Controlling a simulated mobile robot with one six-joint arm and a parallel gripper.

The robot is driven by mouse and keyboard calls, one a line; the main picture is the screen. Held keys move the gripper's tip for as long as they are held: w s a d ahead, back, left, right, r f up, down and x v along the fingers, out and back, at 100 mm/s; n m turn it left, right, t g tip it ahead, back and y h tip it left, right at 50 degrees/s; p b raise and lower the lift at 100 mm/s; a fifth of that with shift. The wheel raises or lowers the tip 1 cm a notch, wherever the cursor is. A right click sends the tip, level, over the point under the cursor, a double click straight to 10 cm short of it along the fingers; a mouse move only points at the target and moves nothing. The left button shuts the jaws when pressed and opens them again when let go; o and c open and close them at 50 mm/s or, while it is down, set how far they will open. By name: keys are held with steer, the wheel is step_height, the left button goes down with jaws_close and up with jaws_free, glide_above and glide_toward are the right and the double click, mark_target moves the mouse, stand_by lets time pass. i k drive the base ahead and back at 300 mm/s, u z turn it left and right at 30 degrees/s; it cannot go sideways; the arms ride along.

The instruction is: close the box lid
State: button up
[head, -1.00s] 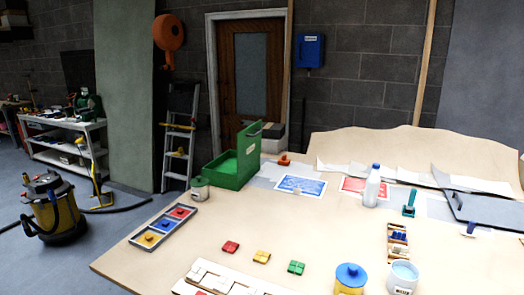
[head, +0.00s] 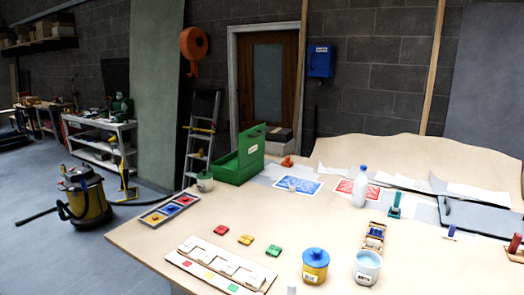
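A green box (head: 232,174) stands near the back left of the wooden table. My gripper is not in view.
A grey tray (head: 169,211) with coloured tiles and a small tin (head: 205,182) stand in front of the box. A white bottle (head: 360,187), a yellow jar (head: 315,268) and a white cup (head: 366,267) stand farther right. An orange object (head: 287,162) lies right of the box.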

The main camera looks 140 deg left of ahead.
mark_target(251, 142)
steer(key=i, duration=0.15)
steer(key=z, duration=0.25)
steer(key=k, duration=0.15)
steer(key=u, duration=2.8)
steer(key=k, duration=0.25)
steer(key=u, duration=1.95)
